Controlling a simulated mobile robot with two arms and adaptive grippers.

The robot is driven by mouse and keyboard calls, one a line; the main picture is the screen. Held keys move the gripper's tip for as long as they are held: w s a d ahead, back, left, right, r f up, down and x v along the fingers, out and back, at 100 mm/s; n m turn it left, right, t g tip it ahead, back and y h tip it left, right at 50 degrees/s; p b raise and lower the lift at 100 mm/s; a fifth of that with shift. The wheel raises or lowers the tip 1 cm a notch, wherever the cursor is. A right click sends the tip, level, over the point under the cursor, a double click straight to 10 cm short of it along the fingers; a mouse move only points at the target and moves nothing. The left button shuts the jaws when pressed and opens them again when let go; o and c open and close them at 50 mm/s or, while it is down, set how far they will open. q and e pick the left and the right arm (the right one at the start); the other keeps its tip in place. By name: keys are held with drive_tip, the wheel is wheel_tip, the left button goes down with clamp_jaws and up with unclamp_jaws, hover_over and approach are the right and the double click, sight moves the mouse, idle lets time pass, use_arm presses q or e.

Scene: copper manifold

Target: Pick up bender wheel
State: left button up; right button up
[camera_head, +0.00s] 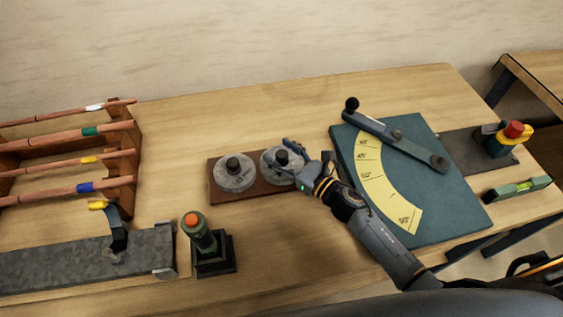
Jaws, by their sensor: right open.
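Two grey bender wheels with dark hubs sit side by side on a brown wooden board in the middle of the table. The left wheel (234,174) is clear of my arms. The right wheel (270,160) is partly covered by my right gripper (290,160). That gripper is open, with its fingers over the wheel by the dark hub. I cannot tell whether the fingers touch it. The board (225,198) shows around the wheels. My left gripper is not in view.
A blue bender plate (455,205) with a yellow angle scale and lever lies right of my arm. A green torch (201,235) in a black holder stands in front. A rack of copper pipes (125,160) and a grey rail (60,260) are at left. The table's back middle is clear.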

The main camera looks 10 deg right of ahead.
clamp_jaws()
drive_tip(key=shift+r, duration=0.15)
